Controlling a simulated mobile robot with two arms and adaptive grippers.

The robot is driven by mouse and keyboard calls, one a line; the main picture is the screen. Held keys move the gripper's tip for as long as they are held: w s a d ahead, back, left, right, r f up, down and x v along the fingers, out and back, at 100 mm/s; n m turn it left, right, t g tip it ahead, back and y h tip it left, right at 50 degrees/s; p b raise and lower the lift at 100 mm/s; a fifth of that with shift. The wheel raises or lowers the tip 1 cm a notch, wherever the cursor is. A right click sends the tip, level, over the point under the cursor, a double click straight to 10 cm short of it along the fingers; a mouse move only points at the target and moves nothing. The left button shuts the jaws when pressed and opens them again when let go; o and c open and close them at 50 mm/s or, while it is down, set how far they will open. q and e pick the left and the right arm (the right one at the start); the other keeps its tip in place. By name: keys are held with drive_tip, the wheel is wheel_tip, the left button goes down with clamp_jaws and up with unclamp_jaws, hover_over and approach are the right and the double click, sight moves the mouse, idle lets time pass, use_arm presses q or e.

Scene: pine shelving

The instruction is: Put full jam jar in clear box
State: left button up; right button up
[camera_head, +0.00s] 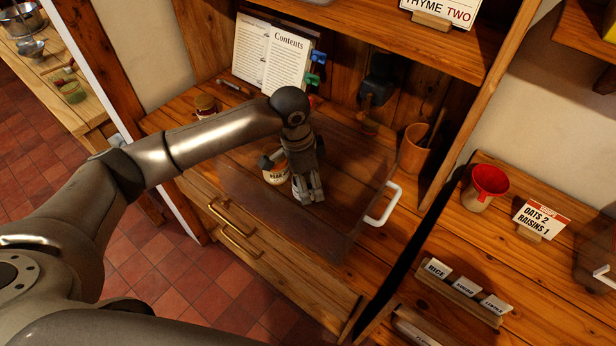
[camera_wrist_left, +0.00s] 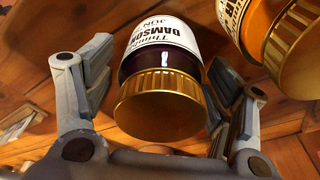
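My left gripper (camera_head: 312,192) points down over the clear box (camera_head: 345,225), a see-through box with a white handle on its right side. In the left wrist view a dark jar (camera_wrist_left: 160,62) with a gold lid and a label reading "DAMSON" sits between the fingers. The fingers (camera_wrist_left: 165,95) stand spread on either side; a gap shows at the left one. In the head view the gripper mostly hides this jar. A second, orange jar (camera_wrist_left: 262,20) with a gold lid stands beside it and shows left of the gripper (camera_head: 277,176). Both jars appear within the box's outline. My right gripper is out of view.
Another small jar (camera_head: 205,106) stands at the back left by an open book (camera_head: 272,55). A wooden cup (camera_head: 414,150) stands behind the box handle.

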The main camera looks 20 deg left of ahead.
use_arm(q)
drive_tip(key=shift+r, duration=0.55)
drive_tip(key=r, duration=0.3)
drive_tip(key=a+r+b, duration=0.1)
drive_tip(key=r, duration=0.7)
drive_tip(key=shift+s+a+r+b, duration=0.1)
drive_tip(key=shift+s+a+b, duration=0.2)
drive_tip(key=shift+s, duration=0.1)
